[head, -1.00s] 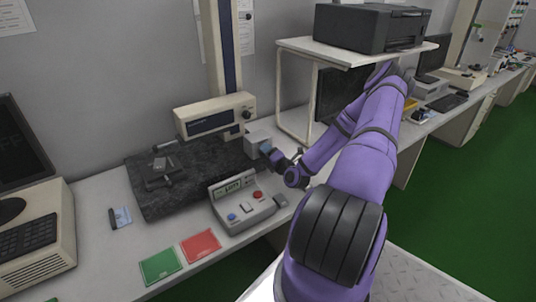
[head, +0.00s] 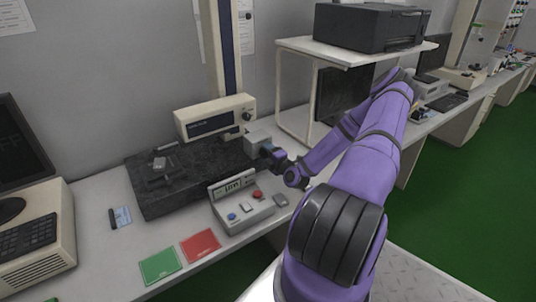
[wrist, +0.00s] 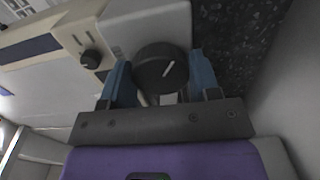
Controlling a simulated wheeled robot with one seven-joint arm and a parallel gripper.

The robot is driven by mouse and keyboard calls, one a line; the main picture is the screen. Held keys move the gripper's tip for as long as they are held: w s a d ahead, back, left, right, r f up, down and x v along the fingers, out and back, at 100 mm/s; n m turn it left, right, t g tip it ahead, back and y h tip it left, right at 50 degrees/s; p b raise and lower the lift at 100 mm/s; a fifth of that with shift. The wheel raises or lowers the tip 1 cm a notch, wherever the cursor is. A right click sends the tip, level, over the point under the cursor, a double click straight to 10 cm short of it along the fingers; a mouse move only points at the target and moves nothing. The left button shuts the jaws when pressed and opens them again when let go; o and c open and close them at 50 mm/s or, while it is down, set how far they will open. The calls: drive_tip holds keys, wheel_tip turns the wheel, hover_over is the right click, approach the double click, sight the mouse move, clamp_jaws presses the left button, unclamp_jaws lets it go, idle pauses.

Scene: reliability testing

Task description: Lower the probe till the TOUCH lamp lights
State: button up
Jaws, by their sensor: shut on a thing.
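My gripper (head: 268,151) is at the right side of a grey box (head: 257,139) beside the measuring stand. In the wrist view its two blue fingers (wrist: 161,76) are shut on a round black knob (wrist: 158,62) with a white mark line. The beige measuring head (head: 214,117) sits on a tall column (head: 222,50) above a dark granite plate (head: 185,195). A small dark fixture (head: 160,170) stands on the plate. The probe tip and any gap under it are too small to tell. I cannot make out the TOUCH lamp or its state.
A grey control box (head: 242,212) with a display and red and blue buttons stands in front of the plate. Green (head: 159,265) and red (head: 201,246) cards lie at the bench front. A white shelf (head: 345,58) with a printer (head: 372,27) stands behind my arm.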

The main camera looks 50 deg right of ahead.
drive_tip(key=o, duration=0.9)
drive_tip(key=shift+s, duration=0.15)
drive_tip(key=v, duration=1)
drive_tip(key=shift+s+a, duration=0.15)
drive_tip(key=shift+s, duration=0.1)
